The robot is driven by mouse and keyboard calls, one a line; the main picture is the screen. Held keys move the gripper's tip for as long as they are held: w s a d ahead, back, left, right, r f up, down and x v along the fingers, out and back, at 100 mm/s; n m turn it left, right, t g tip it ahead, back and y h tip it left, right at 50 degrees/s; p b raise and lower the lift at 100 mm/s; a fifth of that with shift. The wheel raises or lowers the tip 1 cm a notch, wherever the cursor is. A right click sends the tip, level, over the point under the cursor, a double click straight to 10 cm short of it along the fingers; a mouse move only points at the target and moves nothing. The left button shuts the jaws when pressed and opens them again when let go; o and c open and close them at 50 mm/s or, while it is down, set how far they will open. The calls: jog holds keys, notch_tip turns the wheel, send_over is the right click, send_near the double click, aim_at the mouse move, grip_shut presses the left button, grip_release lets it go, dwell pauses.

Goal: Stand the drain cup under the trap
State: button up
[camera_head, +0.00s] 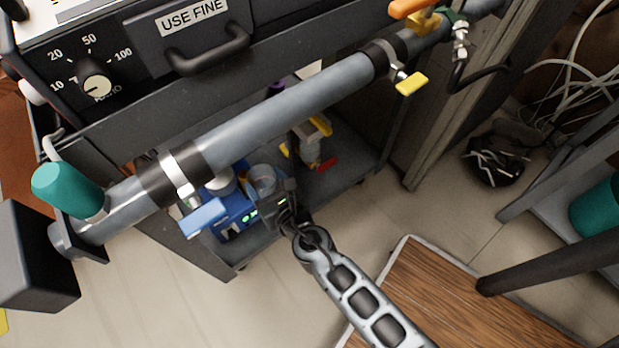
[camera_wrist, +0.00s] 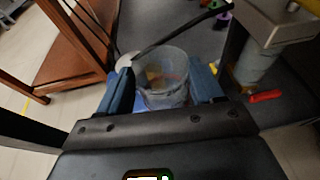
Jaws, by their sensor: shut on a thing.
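The drain cup, a clear round cup (camera_wrist: 165,88), is between the fingers of my gripper (camera_wrist: 163,82) in the wrist view. My gripper is shut on it. In the head view the cup (camera_head: 263,178) is partly hidden by my gripper (camera_head: 277,198), which reaches in at the lower shelf. What looks like the trap, a pale body with a clear lower part (camera_wrist: 258,66) and a red lever, is to the right of the cup in the wrist view. It also shows in the head view (camera_head: 309,150), right of and apart from the cup.
A blue device (camera_head: 238,212) with green lights stands on the cart's lower shelf (camera_head: 345,182), close to the cup. A thick grey pipe (camera_head: 285,103) with blue and yellow handles crosses above. The shelf right of the trap has some bare room.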

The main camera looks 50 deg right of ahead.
jog(key=s+d+f+m+g+h+b, duration=0.2)
jog(key=s+d+f+m+h+b, duration=0.15)
jog(key=s+d+f, duration=0.65)
notch_tip(320, 180, down, 12)
jog(key=w+d+b, duration=0.1)
jog(key=b, duration=0.7)
jog(key=shift+r+b, duration=0.15)
jog(key=shift+b, duration=0.25)
jog(key=shift+h, duration=0.25)
jog(key=w+d, duration=0.3)
jog(key=w, duration=0.1)
jog(key=w+d+b, duration=0.1)
jog(key=w+d, duration=0.1)
jog(key=shift+w+d+r, duration=0.15)
jog(key=shift+w+d, duration=0.15)
jog(key=shift+w, duration=0.1)
jog(key=shift+c, duration=0.5)
jog(key=shift+w+d, duration=0.2)
jog(key=shift+w, duration=0.1)
jog(key=w+d+b, duration=0.1)
jog(key=w+d, duration=0.1)
jog(key=shift+w+d, duration=0.15)
jog(key=shift+w, duration=0.25)
jog(key=shift+f+b, duration=0.6)
jog(key=shift+f, duration=0.05)
jog(key=shift+r, duration=0.1)
